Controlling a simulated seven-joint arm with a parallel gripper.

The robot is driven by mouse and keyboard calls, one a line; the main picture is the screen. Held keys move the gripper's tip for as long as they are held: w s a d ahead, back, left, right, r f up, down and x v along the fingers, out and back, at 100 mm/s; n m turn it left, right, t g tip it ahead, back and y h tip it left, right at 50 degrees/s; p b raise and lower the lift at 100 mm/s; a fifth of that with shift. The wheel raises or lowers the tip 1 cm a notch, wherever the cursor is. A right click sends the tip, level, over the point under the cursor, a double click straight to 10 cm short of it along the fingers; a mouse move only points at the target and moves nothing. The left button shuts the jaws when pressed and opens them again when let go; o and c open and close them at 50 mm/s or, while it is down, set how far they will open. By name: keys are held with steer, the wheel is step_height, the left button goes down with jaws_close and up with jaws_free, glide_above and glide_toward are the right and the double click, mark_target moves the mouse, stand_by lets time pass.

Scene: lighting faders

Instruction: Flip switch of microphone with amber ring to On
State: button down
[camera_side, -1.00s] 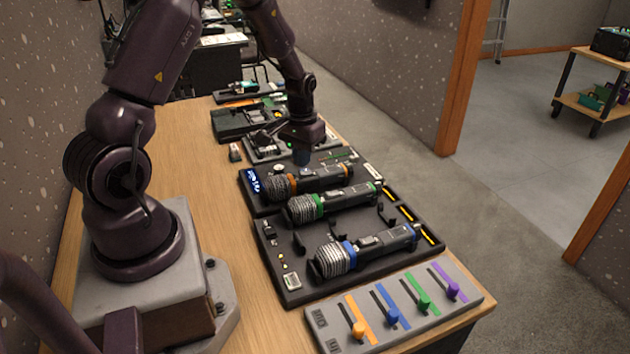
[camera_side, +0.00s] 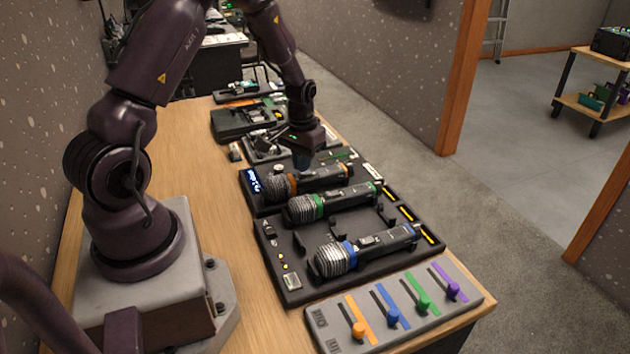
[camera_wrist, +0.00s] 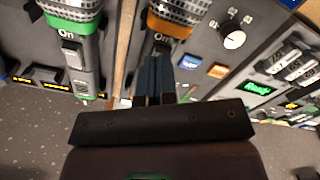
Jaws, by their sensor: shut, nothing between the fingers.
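The microphone with amber ring (camera_side: 325,178) lies in its cradle, the farthest of the three microphones in the side view. In the wrist view its amber ring (camera_wrist: 168,26) is at the top, with the word On just below it. My gripper (camera_side: 303,163) is over this microphone's body, close to the ring. In the wrist view my gripper (camera_wrist: 157,68) has its dark blue fingers together and empty, just below the On label. They hide the switch, so I cannot tell its position or whether the fingers touch it.
The green-ring microphone (camera_side: 335,203) lies close beside, with its switch (camera_wrist: 70,54) visible. The blue-ring microphone (camera_side: 370,247) is nearer the camera. A fader panel (camera_side: 375,335) sits at the table's front.

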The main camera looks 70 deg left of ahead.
mark_target(296, 181)
steer(key=shift+f, duration=0.55)
steer(key=shift+r, duration=3.5)
steer(key=shift+s+d+r+g, duration=0.1)
steer(key=shift+s+d+g, duration=0.05)
steer(key=shift+s+d, duration=0.4)
steer(key=shift+s+d+r+g, duration=0.15)
steer(key=shift+s+d, duration=0.15)
steer(key=shift+s, duration=0.3)
steer(key=s+d+r+m+t, duration=0.3)
steer(key=s+d+r, duration=0.2)
steer(key=d+r, duration=0.5)
steer(key=s+d+r+m+t, duration=0.3)
steer(key=s+d+r, duration=0.3)
steer(key=d+r, duration=0.3)
steer(key=shift+d+r, duration=0.35)
steer(key=shift+r, duration=0.4)
